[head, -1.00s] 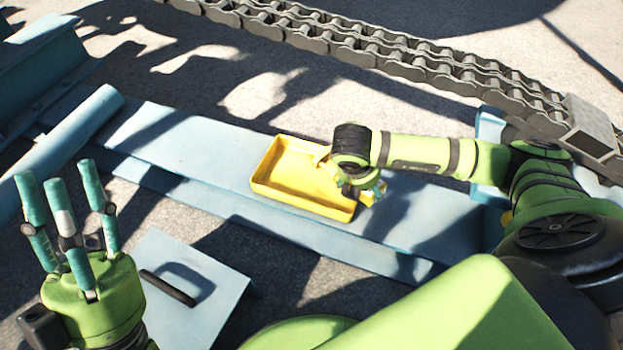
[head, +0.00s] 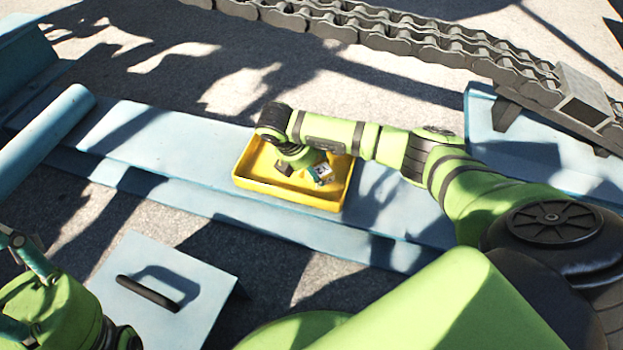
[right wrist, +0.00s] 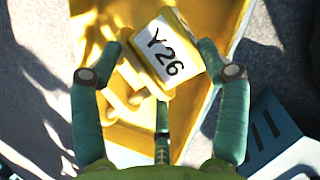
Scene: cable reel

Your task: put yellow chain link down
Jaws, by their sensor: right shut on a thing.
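The yellow chain link (right wrist: 180,82), with a white "Y26" label, is between the fingers of my right gripper (right wrist: 160,60) in the right wrist view. The gripper is shut on it. In the head view my right gripper (head: 310,174) is over the yellow tray (head: 290,197), with its hand down near the tray's inside. Whether the link touches the tray's floor I cannot tell. The arm hides part of the tray. My left gripper (head: 20,285) is at the lower left edge, partly cut off, its visible fingers spread apart and empty.
The tray stands on a long light-blue beam (head: 170,135). A blue box with a black handle (head: 148,292) is in front of it. A large grey chain (head: 420,45) runs across the back to a blue block (head: 520,150) at the right. A blue pipe (head: 45,135) lies at the left.

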